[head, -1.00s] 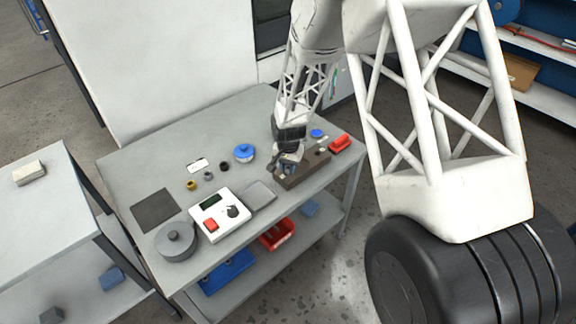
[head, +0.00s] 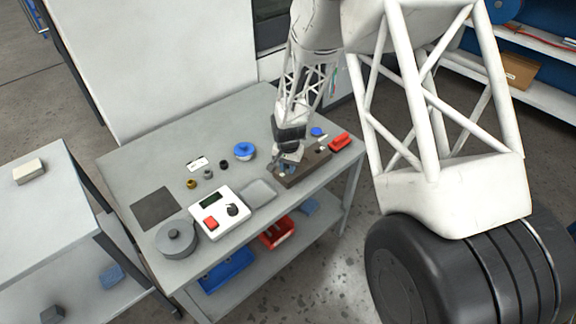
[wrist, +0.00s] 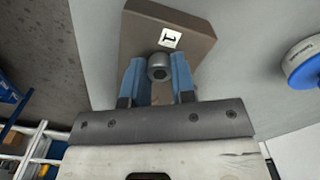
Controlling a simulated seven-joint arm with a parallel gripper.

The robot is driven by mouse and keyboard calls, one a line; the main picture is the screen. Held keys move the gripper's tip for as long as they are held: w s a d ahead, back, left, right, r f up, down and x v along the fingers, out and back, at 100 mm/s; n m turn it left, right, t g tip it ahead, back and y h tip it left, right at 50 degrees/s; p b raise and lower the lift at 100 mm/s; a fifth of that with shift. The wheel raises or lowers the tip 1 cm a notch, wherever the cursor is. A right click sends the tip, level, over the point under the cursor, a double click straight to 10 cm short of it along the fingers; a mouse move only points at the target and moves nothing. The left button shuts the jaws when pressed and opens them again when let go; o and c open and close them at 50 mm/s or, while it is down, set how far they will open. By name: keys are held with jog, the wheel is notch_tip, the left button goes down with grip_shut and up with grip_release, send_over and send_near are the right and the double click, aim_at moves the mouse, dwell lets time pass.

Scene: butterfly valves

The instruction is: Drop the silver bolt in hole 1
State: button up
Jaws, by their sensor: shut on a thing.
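The silver bolt (wrist: 160,66) is between the blue fingertips of my gripper (wrist: 157,78) in the wrist view, and my gripper is shut on it. The bolt is over the brown block (wrist: 135,32), just below the white label "1" (wrist: 170,38). Hole 1 is not visible; the bolt and fingers cover that spot, and I cannot tell how deep the bolt sits. In the head view my gripper (head: 285,168) is at the left end of the brown block (head: 305,175), and the bolt cannot be made out there.
A blue-and-white round part (head: 244,151) stands left of the block. A grey tray (head: 258,193) and a white control box (head: 219,212) are to its left front. A red object (head: 339,142) lies beyond its right end. Small fittings (head: 208,174) sit mid-table.

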jog(key=o, duration=1.4)
jog(key=shift+r, duration=3.75)
